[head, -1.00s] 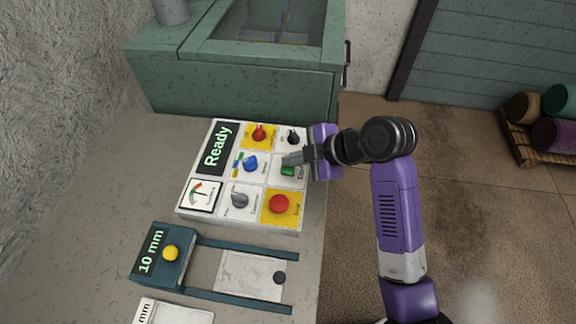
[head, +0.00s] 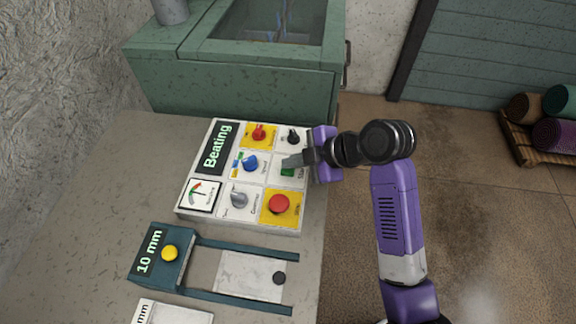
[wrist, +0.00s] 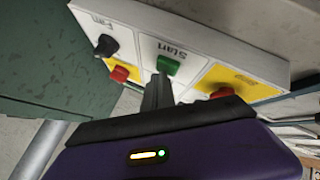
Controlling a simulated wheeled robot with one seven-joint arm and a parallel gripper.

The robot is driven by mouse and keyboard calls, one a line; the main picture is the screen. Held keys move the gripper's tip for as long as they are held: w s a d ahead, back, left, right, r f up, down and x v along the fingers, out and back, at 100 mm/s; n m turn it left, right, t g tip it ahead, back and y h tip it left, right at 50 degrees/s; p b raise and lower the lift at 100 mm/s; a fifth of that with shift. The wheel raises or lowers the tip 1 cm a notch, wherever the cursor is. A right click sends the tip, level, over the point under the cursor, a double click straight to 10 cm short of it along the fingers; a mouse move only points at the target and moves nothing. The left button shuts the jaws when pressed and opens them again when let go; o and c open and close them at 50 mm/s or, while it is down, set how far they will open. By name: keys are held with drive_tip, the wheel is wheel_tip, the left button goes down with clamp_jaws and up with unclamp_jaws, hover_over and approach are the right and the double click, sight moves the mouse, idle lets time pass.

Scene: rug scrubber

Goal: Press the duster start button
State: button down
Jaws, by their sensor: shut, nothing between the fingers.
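The white control panel (head: 214,208) lies on the grey bench. Its green start button (head: 288,171) is at the right side, partly covered by my fingers. It also shows in the wrist view (wrist: 168,65), under the label "Start". My gripper (head: 288,162) is shut and empty, with its fingertips right at the green button. In the wrist view the fingertips (wrist: 163,80) overlap the button's lower edge; I cannot tell whether they touch it. The panel's display (head: 217,147) reads "Beating".
A red button (head: 279,204) on yellow sits just below the green one. A green machine (head: 235,92) stands behind the panel. A "10 mm" gauge (head: 150,250) lies in front.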

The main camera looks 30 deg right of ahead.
sight(292, 170)
drive_tip(key=shift+r, duration=0.1)
idle(0.3)
drive_tip(key=shift+r+p, duration=0.8)
drive_tip(key=shift+p, duration=0.1)
drive_tip(key=shift+r, duration=0.15)
wheel_tip(292, 170, up, 5)
drive_tip(key=p, duration=0.4)
idle(0.6)
